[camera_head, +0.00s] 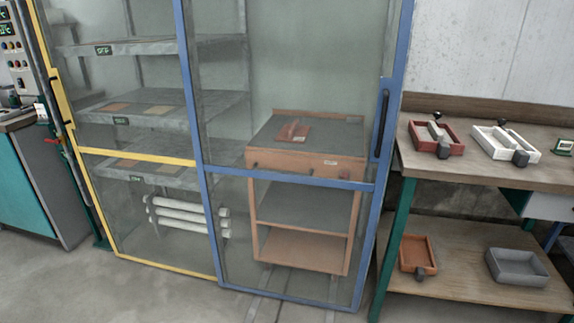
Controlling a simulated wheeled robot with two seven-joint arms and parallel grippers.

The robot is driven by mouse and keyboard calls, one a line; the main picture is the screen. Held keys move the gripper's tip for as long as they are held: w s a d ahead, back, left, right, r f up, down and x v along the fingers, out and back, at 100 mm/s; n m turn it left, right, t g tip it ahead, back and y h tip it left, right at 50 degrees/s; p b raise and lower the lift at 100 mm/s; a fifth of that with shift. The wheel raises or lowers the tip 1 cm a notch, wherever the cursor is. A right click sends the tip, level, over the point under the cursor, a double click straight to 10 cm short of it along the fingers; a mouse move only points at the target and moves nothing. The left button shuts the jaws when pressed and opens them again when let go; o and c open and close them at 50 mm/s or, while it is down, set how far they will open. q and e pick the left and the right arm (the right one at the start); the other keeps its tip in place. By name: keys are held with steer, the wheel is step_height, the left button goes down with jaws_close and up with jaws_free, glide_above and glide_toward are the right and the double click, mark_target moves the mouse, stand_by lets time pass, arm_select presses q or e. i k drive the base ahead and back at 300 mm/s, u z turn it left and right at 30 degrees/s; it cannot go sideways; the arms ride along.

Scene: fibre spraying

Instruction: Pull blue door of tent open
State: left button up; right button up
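The blue door (289,178) of the tent is a blue-framed clear panel on the right half of the enclosure. A dark vertical handle (381,123) sits on its right frame post. The door's right post stands at the enclosure's right side, next to the workbench, and the panel looks closed. The yellow-framed panel (136,155) is beside it on the left, with its own dark handle (59,101). Neither of my grippers shows in the head view.
Behind the panels are grey shelves (160,107) and a wooden cabinet (303,166). A wooden workbench (480,177) with red and white trays stands close at the right. A control panel (15,50) and teal cabinet (25,185) are at the left. The floor in front is clear.

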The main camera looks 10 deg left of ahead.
mark_target(393, 85)
steer(key=k, duration=0.6)
steer(key=u, duration=0.55)
steer(key=i, duration=1.05)
steer(key=u, duration=0.15)
